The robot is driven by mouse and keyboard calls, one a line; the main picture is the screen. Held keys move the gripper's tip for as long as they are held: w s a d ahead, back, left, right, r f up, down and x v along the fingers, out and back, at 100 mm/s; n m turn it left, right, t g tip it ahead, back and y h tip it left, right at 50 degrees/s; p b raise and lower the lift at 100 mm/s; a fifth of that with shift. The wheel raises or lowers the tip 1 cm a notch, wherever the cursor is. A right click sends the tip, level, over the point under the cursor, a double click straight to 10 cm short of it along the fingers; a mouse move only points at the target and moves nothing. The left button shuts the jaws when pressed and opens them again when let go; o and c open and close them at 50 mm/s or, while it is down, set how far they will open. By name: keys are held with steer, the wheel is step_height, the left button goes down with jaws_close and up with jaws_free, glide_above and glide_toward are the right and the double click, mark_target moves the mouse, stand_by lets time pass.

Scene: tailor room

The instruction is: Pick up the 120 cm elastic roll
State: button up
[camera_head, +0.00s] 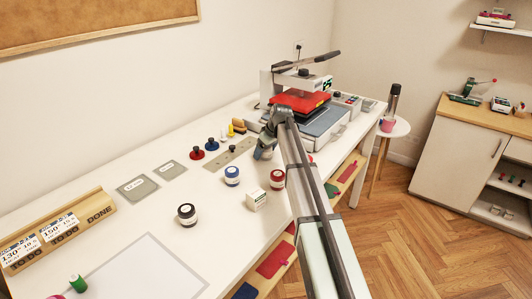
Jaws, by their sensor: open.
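Several small round pieces that could be rolls stand on the white table: a blue and white one (232,176), a red and white one (277,179) and a black and white one (186,214). A green piece (77,283) lies at the front left. No 120 cm marking can be read, so I cannot tell which is the elastic roll. My gripper (263,153) is at the end of the arm, over the table's back middle, left of the heat press. It is small and partly hidden by my arm, open, with nothing seen in it.
A heat press (308,112) with a red plate stands at the back right. A wooden rack (88,214) with cards stands at left. The table's front middle is mostly clear.

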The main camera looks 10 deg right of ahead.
steer(key=shift+c, duration=0.2)
steer(key=c, duration=1)
steer(key=shift+r, duration=0.1)
steer(key=shift+c, duration=0.2)
